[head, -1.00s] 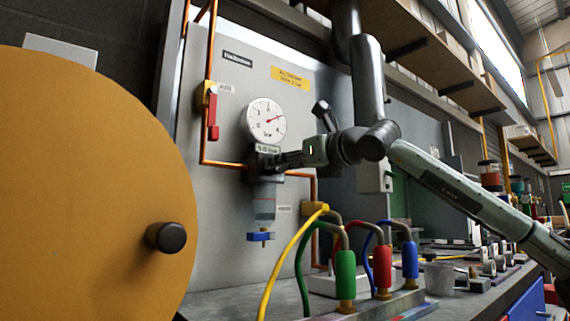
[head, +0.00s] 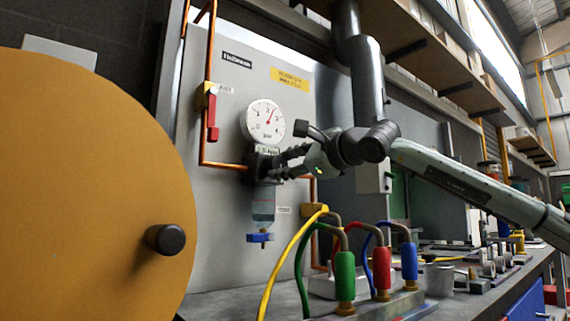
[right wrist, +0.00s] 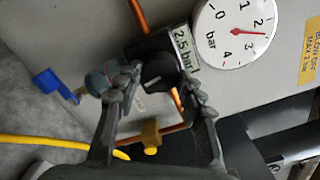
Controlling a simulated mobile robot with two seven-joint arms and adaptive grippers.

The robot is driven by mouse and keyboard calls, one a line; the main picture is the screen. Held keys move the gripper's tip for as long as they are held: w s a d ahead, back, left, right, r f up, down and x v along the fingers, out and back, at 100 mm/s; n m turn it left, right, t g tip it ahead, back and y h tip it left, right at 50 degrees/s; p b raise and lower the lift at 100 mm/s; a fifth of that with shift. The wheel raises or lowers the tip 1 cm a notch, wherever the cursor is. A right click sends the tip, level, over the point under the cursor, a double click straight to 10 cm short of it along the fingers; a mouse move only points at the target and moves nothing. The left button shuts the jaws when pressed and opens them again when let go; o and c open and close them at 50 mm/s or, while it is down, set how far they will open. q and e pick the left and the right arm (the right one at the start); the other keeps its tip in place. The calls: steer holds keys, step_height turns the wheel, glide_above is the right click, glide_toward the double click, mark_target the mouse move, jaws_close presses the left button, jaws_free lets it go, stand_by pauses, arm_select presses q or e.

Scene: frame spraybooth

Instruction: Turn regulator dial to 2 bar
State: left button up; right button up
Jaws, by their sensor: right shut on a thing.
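The round white pressure gauge (head: 263,121) is on the grey panel. It also shows at the top of the right wrist view (right wrist: 236,32). Its red needle stands between 2 and 3. A small display (right wrist: 184,47) beside the dial reads 2.5 bar. The black regulator dial (right wrist: 156,73) sits below the gauge, on the dark regulator body (head: 262,166). My right gripper (head: 279,164) is shut on the dial, with one finger on each side of it in the right wrist view (right wrist: 156,88). My left gripper is not in view.
A clear bowl with a blue drain tap (head: 260,238) hangs under the regulator. A red-handled valve (head: 212,115) is on the copper pipe at left. A large orange disc (head: 80,190) fills the left foreground. Several coloured hoses stand in front of the panel.

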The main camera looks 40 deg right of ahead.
steer(key=shift+n, duration=1.9)
steer(key=o, duration=1.2)
steer(key=shift+c, duration=0.2)
steer(key=shift+s, duration=0.1)
steer(key=s+a, duration=0.1)
steer(key=s, duration=1)
steer(key=shift+s+a, duration=0.15)
steer(key=shift+s, duration=0.2)
